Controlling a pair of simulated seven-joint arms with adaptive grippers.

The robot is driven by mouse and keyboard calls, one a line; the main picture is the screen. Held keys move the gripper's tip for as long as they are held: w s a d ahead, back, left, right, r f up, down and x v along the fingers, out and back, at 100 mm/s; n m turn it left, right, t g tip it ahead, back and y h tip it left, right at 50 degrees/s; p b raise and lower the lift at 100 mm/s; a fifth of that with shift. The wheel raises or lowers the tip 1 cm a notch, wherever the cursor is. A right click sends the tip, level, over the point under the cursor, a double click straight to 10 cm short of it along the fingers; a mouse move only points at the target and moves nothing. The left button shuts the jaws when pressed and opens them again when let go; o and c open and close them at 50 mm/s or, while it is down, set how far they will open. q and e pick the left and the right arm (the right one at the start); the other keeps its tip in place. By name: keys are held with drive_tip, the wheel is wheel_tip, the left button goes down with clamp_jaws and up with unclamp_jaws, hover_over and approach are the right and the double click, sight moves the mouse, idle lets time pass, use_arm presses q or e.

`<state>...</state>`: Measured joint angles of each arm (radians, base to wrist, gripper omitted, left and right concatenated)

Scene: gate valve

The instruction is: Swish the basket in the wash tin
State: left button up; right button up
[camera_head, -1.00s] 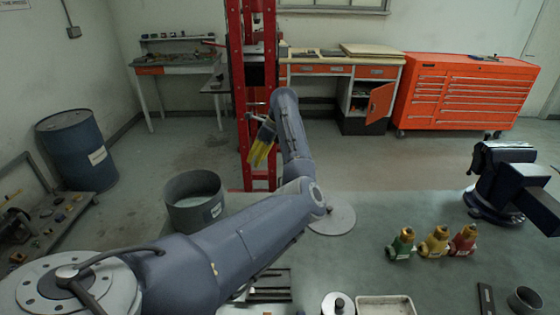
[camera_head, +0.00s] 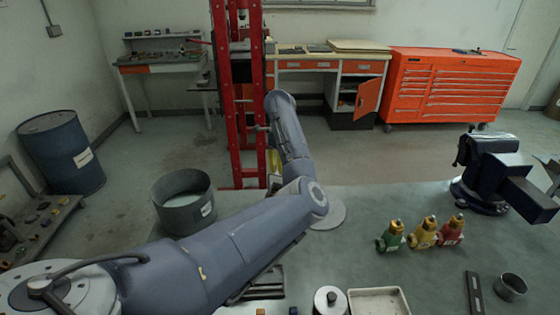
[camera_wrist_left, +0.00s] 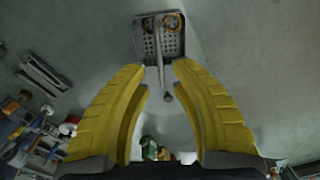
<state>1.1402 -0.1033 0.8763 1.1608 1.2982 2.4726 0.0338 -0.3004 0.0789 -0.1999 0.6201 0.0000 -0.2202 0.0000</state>
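The wash tin (camera_head: 184,203) is a round grey tub with a white label, left of my left arm in the head view. The basket (camera_wrist_left: 146,46) is a small perforated grey tray with two brass rings (camera_wrist_left: 172,22) in it, at the top of the left wrist view. Its thin handle (camera_wrist_left: 160,66) runs back between my fingers to a rounded end. My left gripper (camera_wrist_left: 159,72) is open, its yellow fingers apart on either side of the handle and not closed on it. In the head view the arm hides most of this gripper and I cannot make out the basket.
Green (camera_head: 391,236), yellow (camera_head: 423,233) and red (camera_head: 451,230) valves stand on the bench (camera_head: 350,260). A dark vise (camera_head: 490,170) is at the right. A white tray (camera_head: 378,302) lies at the front. A red press frame (camera_head: 220,110) stands behind the arm.

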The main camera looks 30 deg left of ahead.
use_arm(q)
drive_tip(key=shift+f, duration=1.7)
drive_tip(key=shift+o, duration=0.3)
clamp_jaws()
drive_tip(key=shift+c, duration=0.3)
unclamp_jaws()
drive_tip(key=shift+r, duration=3.5)
